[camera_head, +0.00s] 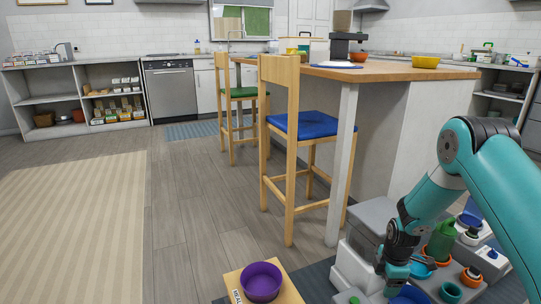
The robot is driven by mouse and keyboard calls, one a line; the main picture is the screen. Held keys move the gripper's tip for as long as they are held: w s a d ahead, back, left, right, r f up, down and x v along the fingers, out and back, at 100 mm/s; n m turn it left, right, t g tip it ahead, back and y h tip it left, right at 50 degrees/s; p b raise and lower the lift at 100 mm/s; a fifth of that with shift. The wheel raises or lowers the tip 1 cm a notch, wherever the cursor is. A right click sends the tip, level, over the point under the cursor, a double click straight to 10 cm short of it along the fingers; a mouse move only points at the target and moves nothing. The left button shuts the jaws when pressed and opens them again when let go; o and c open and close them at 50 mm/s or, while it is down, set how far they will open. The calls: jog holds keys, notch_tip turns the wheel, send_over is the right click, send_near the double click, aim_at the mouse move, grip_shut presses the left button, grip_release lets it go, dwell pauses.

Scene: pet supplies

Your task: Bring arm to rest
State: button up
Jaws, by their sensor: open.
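My teal arm comes in from the right edge and bends down. My gripper (396,278) points downward at the lower right, low over a grey surface crowded with small items. I see nothing clearly held in it. The fingers are small and dark at this size, and what lies right under them is partly hidden.
A purple bowl (261,282) sits on a wooden board at the bottom. A blue-seated stool (298,125) stands by the island counter (388,72).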

jog(key=s+a+r+m+y, duration=0.1)
jog(key=s+a+r+m, duration=0.15)
jog(key=a+r, duration=0.4)
jog(key=s+a+r+m, duration=0.1)
jog(key=s+a+r, duration=0.25)
jog(key=r, duration=0.65)
jog(key=s+a+r+m+y, duration=0.1)
jog(key=s+a+r+m, duration=0.1)
jog(key=a+r, duration=0.45)
jog(key=s+a+r+m+y, duration=0.1)
jog(key=s+a+r, duration=0.1)
jog(key=s+r, duration=0.35)
jog(key=s+a+r+m, duration=0.2)
jog(key=s+r, duration=0.1)
jog(key=s, duration=0.6)
jog(key=s+a+r+m+y, duration=0.1)
jog(key=s+r, duration=0.3)
jog(key=s, duration=0.3)
notch_tip(320, 180, up, 35)
jog(key=p, duration=3.4)
jog(key=shift+w+p, duration=0.3)
jog(key=shift+p, duration=0.1)
